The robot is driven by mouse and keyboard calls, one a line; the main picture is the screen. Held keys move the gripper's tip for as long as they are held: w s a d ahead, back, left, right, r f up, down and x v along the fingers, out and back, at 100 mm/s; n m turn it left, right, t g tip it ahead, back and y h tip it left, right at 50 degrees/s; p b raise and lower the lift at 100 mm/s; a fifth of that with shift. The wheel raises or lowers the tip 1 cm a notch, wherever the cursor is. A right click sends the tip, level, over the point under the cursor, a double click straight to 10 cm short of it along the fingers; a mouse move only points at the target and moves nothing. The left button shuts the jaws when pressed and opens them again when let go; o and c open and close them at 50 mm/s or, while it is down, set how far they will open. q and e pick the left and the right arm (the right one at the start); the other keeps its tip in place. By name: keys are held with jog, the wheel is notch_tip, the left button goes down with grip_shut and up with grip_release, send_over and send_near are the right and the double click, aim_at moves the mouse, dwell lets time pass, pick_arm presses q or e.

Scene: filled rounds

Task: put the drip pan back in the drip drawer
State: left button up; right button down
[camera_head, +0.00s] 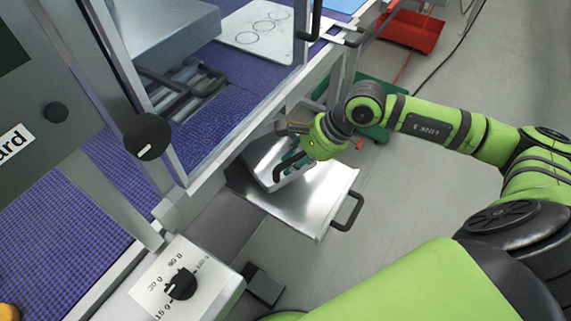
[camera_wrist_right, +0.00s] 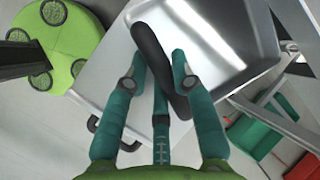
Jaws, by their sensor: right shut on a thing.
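The drip pan (camera_head: 262,165) is a shiny metal tray with a black bar handle. It looks tilted and overlaps the inner part of the drip drawer (camera_head: 325,190); I cannot tell whether they touch. The drawer is a pulled-out metal tray under the machine, with a black handle at its outer end. My right gripper (camera_head: 293,160) is shut on the pan's handle. In the right wrist view, the teal fingers (camera_wrist_right: 157,85) are around the black handle, with the pan (camera_wrist_right: 235,35) behind it and the drawer (camera_wrist_right: 98,85) beyond. My left gripper is not in view.
The machine's conveyor with blue-purple mesh (camera_head: 60,210) and its metal frame run along the left. A dial panel (camera_head: 180,285) stands near the front. A red bin (camera_head: 412,30) and a green bin (camera_head: 375,95) lie behind my right arm. Grey floor is open at right.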

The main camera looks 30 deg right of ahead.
jog(key=shift+w+a+r, duration=0.1)
jog(key=shift+w+a, duration=0.45)
jog(key=shift+a, duration=0.3)
notch_tip(320, 180, down, 3)
jog(key=shift+f+p, duration=0.1)
jog(key=shift+p, duration=0.8)
jog(key=shift+f, duration=0.25)
jog(key=c, duration=1)
grip_release()
jog(key=shift+c, duration=0.2)
jog(key=b+v, duration=0.3)
jog(key=v, duration=0.9)
